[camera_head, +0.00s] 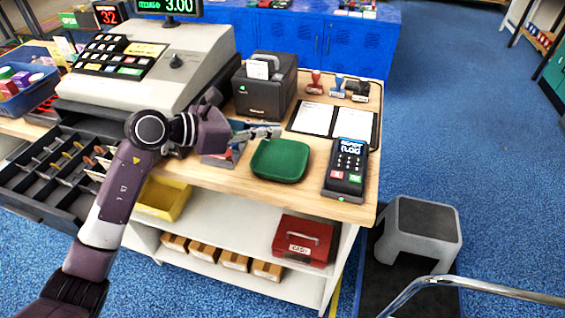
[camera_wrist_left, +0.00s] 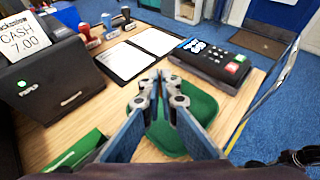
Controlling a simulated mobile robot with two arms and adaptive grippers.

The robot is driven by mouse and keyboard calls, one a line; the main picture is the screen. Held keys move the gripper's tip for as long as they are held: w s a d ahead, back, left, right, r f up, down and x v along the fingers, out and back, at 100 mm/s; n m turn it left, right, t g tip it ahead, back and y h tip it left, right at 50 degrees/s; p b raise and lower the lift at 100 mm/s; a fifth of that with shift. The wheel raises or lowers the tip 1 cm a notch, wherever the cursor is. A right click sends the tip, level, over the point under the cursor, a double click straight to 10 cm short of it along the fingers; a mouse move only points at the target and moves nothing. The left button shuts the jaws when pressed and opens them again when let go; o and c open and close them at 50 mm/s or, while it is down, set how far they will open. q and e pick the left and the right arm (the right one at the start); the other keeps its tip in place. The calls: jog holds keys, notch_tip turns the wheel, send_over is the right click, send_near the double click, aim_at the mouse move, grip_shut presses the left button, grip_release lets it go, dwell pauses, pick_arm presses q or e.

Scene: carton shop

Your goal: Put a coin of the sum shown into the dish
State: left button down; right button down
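The green dish (camera_head: 279,160) lies on the wooden counter; the part of it I can see shows no coin. In the left wrist view the dish (camera_wrist_left: 200,104) is partly hidden behind the fingers. My left gripper (camera_head: 272,131) is above the dish's far-left edge. In its wrist view the fingertips (camera_wrist_left: 158,76) are close together, and I make out no coin between them. The printer's slip (camera_wrist_left: 22,36) reads CASH 7.00. The register's display (camera_head: 165,5) shows 3.00. The open cash drawer (camera_head: 30,207) has several compartments; my left arm hides part of it. My right gripper is not recognisable.
A card terminal (camera_head: 347,168) stands right of the dish. The black printer (camera_head: 264,98), an open folder (camera_head: 334,118) and several stamps (camera_head: 315,83) are behind it. A yellow bin (camera_head: 163,199) and a red cash box (camera_head: 302,241) are below. A grey stool (camera_head: 425,220) stands right.

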pick_arm(q)
jog(key=b, duration=0.2)
send_over(271, 161)
notch_tip(271, 161, down, 4)
jog(key=shift+f, duration=0.15)
jog(key=shift+w+f, duration=0.1)
jog(key=shift+f, duration=0.05)
jog(key=c, duration=2.1)
grip_release()
notch_tip(271, 161, up, 10)
